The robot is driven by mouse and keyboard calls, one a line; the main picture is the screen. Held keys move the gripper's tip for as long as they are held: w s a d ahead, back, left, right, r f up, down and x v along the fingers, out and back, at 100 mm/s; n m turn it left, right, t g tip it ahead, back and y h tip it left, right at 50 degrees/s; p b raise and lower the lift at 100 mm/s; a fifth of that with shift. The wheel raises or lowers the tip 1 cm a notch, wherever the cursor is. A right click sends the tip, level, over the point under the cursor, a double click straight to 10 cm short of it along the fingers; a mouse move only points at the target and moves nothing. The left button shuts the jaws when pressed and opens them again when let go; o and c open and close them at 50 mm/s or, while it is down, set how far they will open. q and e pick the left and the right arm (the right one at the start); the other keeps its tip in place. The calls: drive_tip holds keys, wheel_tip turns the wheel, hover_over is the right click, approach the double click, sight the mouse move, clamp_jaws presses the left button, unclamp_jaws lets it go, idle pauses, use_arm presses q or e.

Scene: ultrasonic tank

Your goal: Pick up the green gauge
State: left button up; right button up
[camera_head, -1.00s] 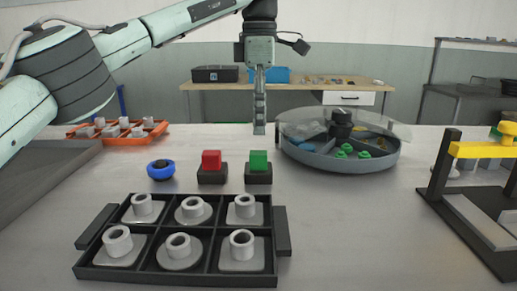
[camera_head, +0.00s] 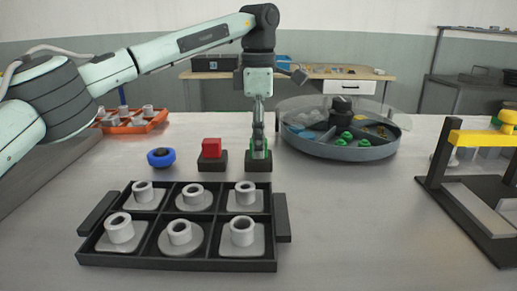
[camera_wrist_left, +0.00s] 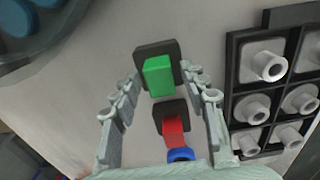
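The green gauge (camera_head: 253,150) is a green block standing on a black base (camera_head: 258,164) on the table, right of the red one. My left gripper (camera_head: 258,155) points straight down over it in the head view, and its fingers partly cover the green block. In the left wrist view the green gauge (camera_wrist_left: 158,76) shows ahead between the tips of the two spread fingers (camera_wrist_left: 161,78), with a gap on each side. The left gripper is open and holds nothing. My right gripper is not in view.
A red block on a black base (camera_head: 212,152) and a blue ring-like piece (camera_head: 161,158) stand to the left. A black tray (camera_head: 180,265) with several grey parts lies in front. A round covered tray (camera_head: 340,151) is close on the right. A yellow-topped frame (camera_head: 485,137) stands far right.

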use_arm(q)
clamp_jaws()
drive_tip(key=shift+r, duration=0.15)
